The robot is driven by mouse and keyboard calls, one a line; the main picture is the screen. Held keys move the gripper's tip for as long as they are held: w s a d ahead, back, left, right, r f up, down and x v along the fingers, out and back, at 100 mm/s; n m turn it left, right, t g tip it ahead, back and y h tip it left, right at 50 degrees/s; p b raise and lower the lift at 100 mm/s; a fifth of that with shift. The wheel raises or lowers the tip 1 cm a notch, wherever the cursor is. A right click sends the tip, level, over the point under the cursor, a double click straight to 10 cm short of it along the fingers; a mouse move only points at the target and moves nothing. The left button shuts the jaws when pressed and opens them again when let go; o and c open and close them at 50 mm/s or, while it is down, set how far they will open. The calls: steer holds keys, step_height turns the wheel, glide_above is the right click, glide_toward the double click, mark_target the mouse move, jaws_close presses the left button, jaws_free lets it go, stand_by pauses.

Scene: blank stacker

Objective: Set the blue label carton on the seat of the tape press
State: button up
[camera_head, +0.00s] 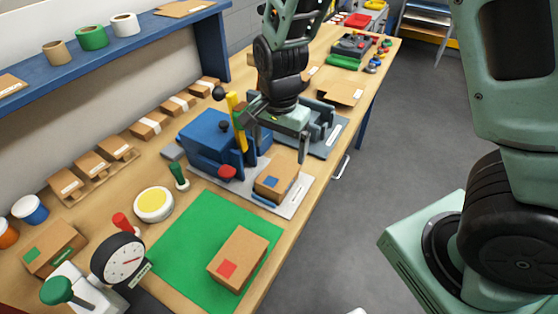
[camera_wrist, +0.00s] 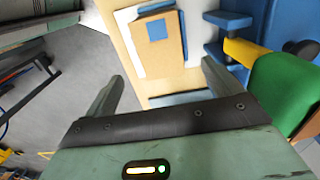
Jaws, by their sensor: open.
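The blue label carton (camera_head: 270,188) is a brown box with a blue square on top. It rests on the light grey base plate of the tape press (camera_head: 205,140), a blue machine with a yellow lever and a red knob, in front of its blue body. The carton also shows in the wrist view (camera_wrist: 170,58), beyond the fingers. My gripper (camera_head: 275,138) is open and empty, above and behind the carton and apart from it. In the wrist view its two fingers (camera_wrist: 163,75) are spread wide with nothing between them.
A green mat (camera_head: 188,235) holds a red label carton (camera_head: 238,258). A green label carton (camera_head: 54,248) and a dial gauge (camera_head: 118,258) stand at the lower left. A grey-blue station (camera_head: 325,140) lies behind the press. Several small cartons line the wall side.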

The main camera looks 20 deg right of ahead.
steer(key=s+a+r+n, duration=0.3)
steer(key=s+r+n, duration=0.2)
steer(key=s+n, duration=0.4)
steer(key=s+a+r+n, duration=0.3)
steer(key=s+r+n, duration=0.2)
steer(key=s+n, duration=0.4)
steer(key=shift+s+a+r+n, duration=0.2)
steer(key=shift+s+n, duration=0.1)
steer(key=shift+s, duration=0.7)
steer(key=shift+w+f, duration=0.1)
steer(key=shift+w, duration=0.05)
